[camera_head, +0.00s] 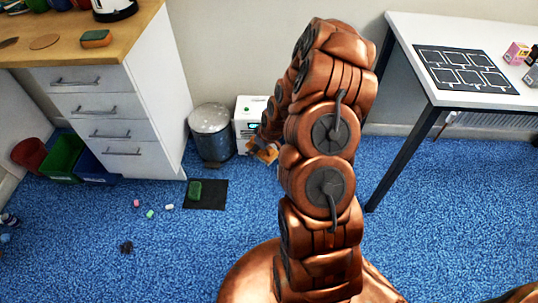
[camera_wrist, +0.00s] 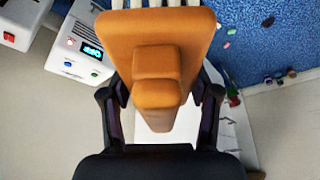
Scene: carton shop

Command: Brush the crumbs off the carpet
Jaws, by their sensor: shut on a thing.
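My gripper (camera_wrist: 160,110) is shut on an orange brush (camera_wrist: 157,38), whose pale bristles show at the top edge of the wrist view. In the head view the brush (camera_head: 265,154) is small and partly hidden by my arm, near the bin and white box. The blue carpet (camera_head: 80,215) carries a pink bit (camera_head: 137,203), a green bit (camera_head: 150,214), a white bit (camera_head: 169,207) and a dark clump (camera_head: 127,248). I cannot tell which are crumbs. My gripper is to their right, apart from them.
A dark mat (camera_head: 212,196) with a green block (camera_head: 195,188) lies on the carpet. A metal bin (camera_head: 211,135) and a white box (camera_head: 247,108) stand by the wall. A drawer unit (camera_head: 110,110) is left, a white table (camera_head: 455,40) right. The front-left carpet is mostly clear.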

